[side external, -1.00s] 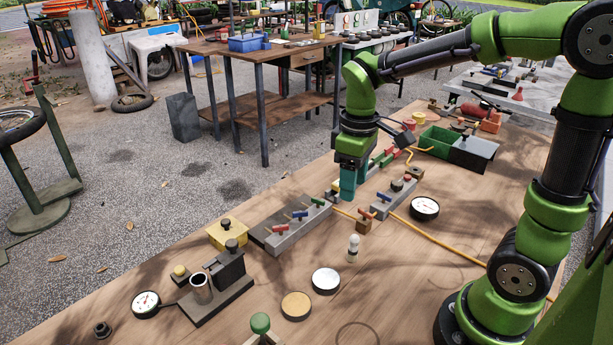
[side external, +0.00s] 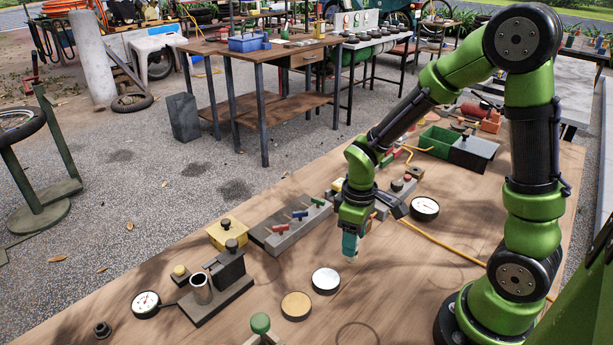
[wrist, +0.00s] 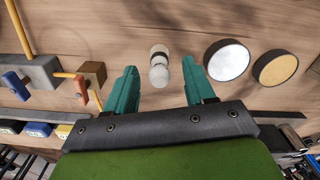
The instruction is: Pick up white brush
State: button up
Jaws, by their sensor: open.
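The white brush (wrist: 158,76) is a small white piece with a rounded end and a dark band, in the middle of the wrist view. My gripper (wrist: 160,66) is open, with one teal finger on each side of the brush and a visible gap to both. The fingers hold nothing. In the side view my gripper (side external: 350,252) points down over the brush's place on the wooden table and hides most or all of the brush. How far the fingertips are above the tabletop is hard to tell.
A white-topped disc (side external: 326,281) and a tan disc (side external: 296,306) lie close by. A grey valve block (side external: 290,232), a dial gauge (side external: 425,208) and a yellow hose (side external: 440,246) are around. The wood (side external: 390,290) in front of the gripper is clear.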

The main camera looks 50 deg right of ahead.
jog(key=shift+f, duration=1.25)
grip_shut()
notch_tip(320, 180, up, 10)
jog(key=shift+r, duration=0.1)
